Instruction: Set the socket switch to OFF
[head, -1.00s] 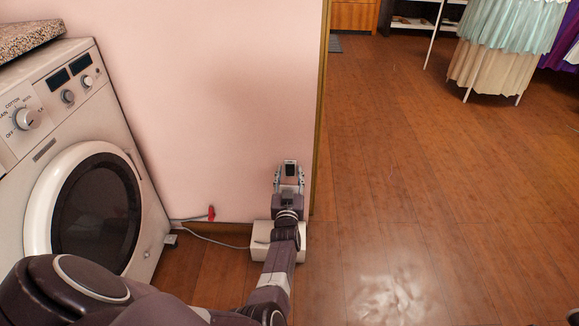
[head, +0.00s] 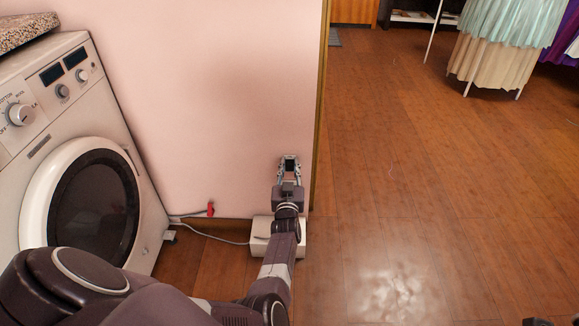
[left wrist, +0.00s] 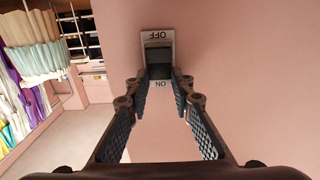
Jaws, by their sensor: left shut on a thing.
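The socket switch (head: 290,163) is on the pink wall near its right edge. My left gripper (head: 289,172) is at the switch. In the left wrist view its two fingers (left wrist: 162,88) reach to either side of the rocker near the ON end and are shut on the switch. The fingertips' exact contact is hard to see. My right gripper is not clearly in view.
A white washing machine (head: 45,110) stands at the left. A white box (head: 262,246) with a grey cable lies on the floor below my left arm. A red object (head: 210,209) is low on the wall. The wooden floor (head: 400,180) at the right is clear.

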